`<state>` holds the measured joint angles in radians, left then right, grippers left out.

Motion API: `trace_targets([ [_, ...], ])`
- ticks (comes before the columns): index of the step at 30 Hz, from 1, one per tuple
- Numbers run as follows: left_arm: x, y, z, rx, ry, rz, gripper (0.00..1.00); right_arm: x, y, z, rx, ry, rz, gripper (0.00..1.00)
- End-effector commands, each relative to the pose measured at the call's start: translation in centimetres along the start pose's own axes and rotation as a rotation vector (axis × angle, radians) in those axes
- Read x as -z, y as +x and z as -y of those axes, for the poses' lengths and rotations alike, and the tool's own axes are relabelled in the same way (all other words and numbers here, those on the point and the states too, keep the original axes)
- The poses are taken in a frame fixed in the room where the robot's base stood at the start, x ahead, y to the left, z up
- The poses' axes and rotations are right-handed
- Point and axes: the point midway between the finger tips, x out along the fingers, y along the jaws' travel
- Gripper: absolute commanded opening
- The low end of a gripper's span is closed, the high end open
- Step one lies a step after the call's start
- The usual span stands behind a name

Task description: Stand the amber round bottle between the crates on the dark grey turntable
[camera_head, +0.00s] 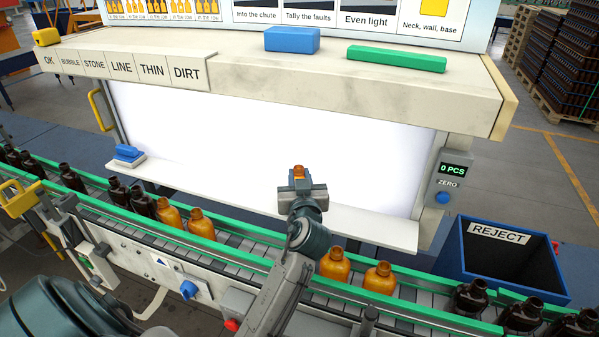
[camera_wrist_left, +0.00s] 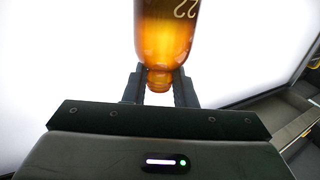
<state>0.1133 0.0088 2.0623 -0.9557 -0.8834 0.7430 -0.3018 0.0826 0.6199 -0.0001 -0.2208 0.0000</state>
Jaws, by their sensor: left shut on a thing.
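My left gripper (camera_head: 301,187) is in front of the bright white light panel (camera_head: 240,140). It is shut on an amber bottle (camera_head: 299,171), of which only a small part shows above the gripper in the head view. In the left wrist view the amber bottle (camera_wrist_left: 165,35) has its neck between the fingers of my left gripper (camera_wrist_left: 159,88). Its body runs out of the top of that picture and bears the mark "22". No turntable or pair of crates can be made out. My right gripper is not in view.
A green-railed conveyor (camera_head: 225,249) crosses in front, carrying amber bottles (camera_head: 335,264) and dark bottles (camera_head: 470,297). A blue REJECT bin (camera_head: 475,262) stands at right. A shelf (camera_head: 290,75) overhangs the panel. The pale ledge (camera_head: 370,229) right of the gripper is clear.

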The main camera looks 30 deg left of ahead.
Motion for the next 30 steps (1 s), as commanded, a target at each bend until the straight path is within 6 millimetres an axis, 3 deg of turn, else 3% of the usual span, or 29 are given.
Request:
trace_targets([
  [10,-0.45,-0.01,-0.01,0.000,-0.001,-0.002,0.00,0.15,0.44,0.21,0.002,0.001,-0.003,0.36],
  [11,-0.44,-0.01,-0.01,0.000,-0.001,-0.001,0.26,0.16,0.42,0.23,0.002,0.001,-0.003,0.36],
  [14,-0.32,-0.01,0.00,0.000,-0.001,-0.001,0.46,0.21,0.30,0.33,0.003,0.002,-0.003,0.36],
  [30,-0.22,0.13,-0.31,-0.004,-0.001,-0.001,0.46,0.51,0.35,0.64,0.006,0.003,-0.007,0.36],
])
